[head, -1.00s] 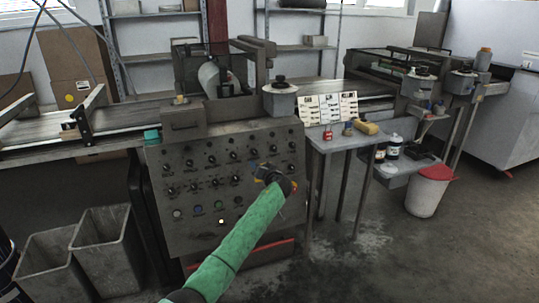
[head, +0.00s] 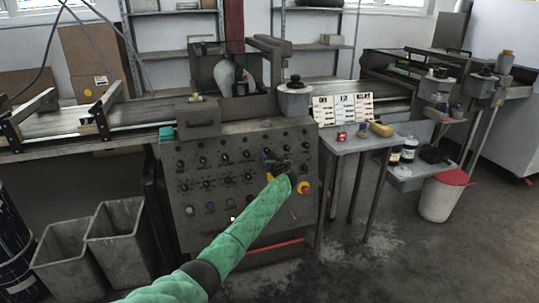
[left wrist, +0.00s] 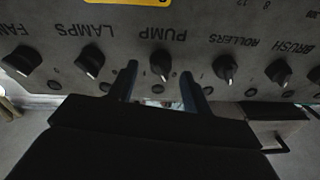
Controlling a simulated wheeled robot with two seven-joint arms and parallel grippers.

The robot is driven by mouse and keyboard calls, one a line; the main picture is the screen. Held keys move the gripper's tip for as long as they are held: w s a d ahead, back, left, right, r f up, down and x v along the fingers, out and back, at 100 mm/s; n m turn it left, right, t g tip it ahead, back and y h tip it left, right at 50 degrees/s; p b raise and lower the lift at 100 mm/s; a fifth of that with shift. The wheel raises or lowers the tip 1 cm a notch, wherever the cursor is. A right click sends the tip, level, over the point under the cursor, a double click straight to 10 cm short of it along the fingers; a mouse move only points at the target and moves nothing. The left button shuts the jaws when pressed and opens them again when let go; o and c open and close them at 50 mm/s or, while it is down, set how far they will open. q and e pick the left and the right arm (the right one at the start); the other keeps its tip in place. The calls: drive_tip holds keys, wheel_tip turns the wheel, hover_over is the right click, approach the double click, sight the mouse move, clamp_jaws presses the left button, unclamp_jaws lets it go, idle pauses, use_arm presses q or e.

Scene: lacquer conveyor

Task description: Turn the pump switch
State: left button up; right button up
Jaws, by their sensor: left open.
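The pump switch (left wrist: 161,62) is a dark rotary knob under the upside-down label PUMP in the left wrist view. It sits on a grey control panel (head: 240,212). My left gripper (left wrist: 158,72) is open, with one dark blue finger on each side of the knob's position in the picture. The knob shows between the fingertips; I cannot tell whether they touch it. In the head view my left gripper (head: 277,164) is in front of the panel's right part and hides the knob behind it. My right gripper is not in view.
Similar knobs sit close by: LAMPS (left wrist: 91,63) at left and ROLLERS (left wrist: 226,68) at right. A red and yellow button (head: 304,187) is just right of my gripper. A small table (head: 345,145) stands right of the panel. Grey bins (head: 120,240) stand at lower left.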

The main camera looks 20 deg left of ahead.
use_arm(q)
drive_tip(key=shift+x, duration=0.9)
drive_tip(key=c, duration=1)
drive_tip(key=shift+o, duration=0.2)
